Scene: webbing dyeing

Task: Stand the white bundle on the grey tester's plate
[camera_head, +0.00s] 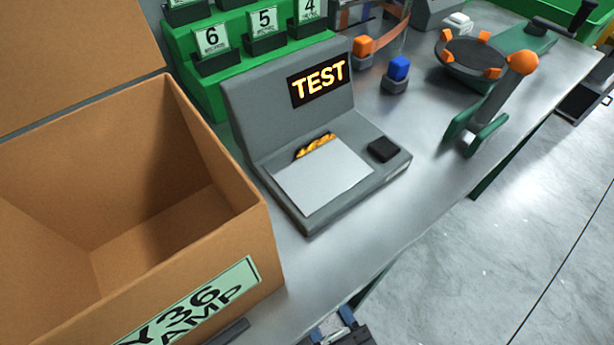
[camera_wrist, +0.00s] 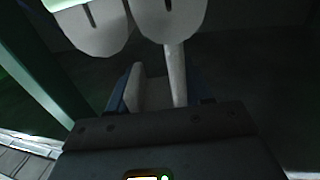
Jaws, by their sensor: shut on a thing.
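The grey tester (camera_head: 240,110) stands on the bench with a lit TEST sign. Its pale flat plate (camera_head: 325,180) is bare on top, with a yellow-orange strip at the plate's back edge. My gripper (camera_wrist: 155,85) is shut on a white thing, seemingly the white bundle (camera_wrist: 173,22), whose slim white part runs down between the blue fingers. Two rounded white, slotted ends show at the top of the wrist view, cut off by the frame.
An open cardboard box (camera_head: 230,200) stands close left of the tester. A green rack (camera_head: 190,70) with numbered cards is behind it. Bare bench (camera_head: 435,190) lies right of the tester.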

